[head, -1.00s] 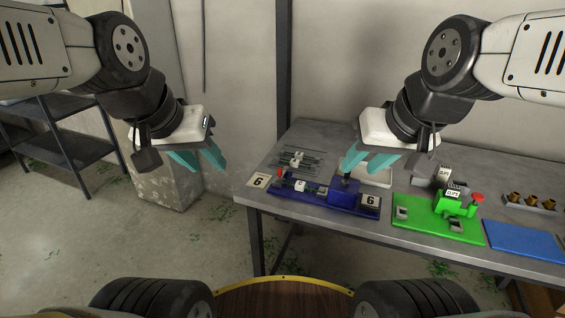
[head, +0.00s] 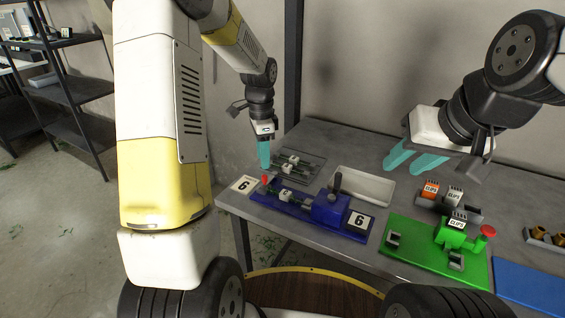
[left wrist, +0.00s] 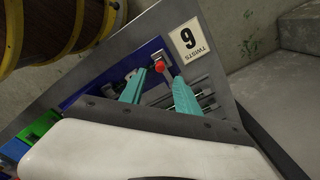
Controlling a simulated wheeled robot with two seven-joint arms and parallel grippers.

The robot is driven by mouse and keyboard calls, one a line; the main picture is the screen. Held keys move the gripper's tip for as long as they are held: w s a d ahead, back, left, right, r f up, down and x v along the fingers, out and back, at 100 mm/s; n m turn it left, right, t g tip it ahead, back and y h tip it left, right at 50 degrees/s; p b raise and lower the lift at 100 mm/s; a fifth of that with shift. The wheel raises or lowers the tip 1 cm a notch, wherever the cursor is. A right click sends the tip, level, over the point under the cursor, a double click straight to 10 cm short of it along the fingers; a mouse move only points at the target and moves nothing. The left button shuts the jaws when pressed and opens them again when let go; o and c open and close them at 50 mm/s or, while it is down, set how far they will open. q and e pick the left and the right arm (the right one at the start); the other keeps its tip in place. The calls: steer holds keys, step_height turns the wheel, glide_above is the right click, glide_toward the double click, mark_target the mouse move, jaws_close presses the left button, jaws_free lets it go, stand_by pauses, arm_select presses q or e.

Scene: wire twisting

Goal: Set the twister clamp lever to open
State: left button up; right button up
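The blue twister (head: 300,205) lies along the table's left front, with a black upright handle (head: 337,183) near its right end. A small lever with a red knob (head: 265,179) stands at its left end; I take it for the clamp lever, and cannot tell its setting. My left gripper (head: 264,165) points down just above the red knob. In the left wrist view the teal fingers are apart, and the red knob (left wrist: 159,66) shows between their tips. I cannot tell whether they touch it. My right gripper (head: 404,163) is open and empty above the table, right of the twister.
Wires in a rack (head: 290,163) and a white tray (head: 362,186) lie behind the twister. A "6" card (head: 244,184) lies at its left. A green clip fixture (head: 425,251), clip boxes (head: 430,191) and a blue mat (head: 530,288) are to the right.

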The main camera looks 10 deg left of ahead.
mark_target(264, 175)
arm_select(q)
step_height(264, 175, down, 8)
steer(key=shift+r, duration=0.1)
stand_by(0.4)
jaws_close()
stand_by(1.3)
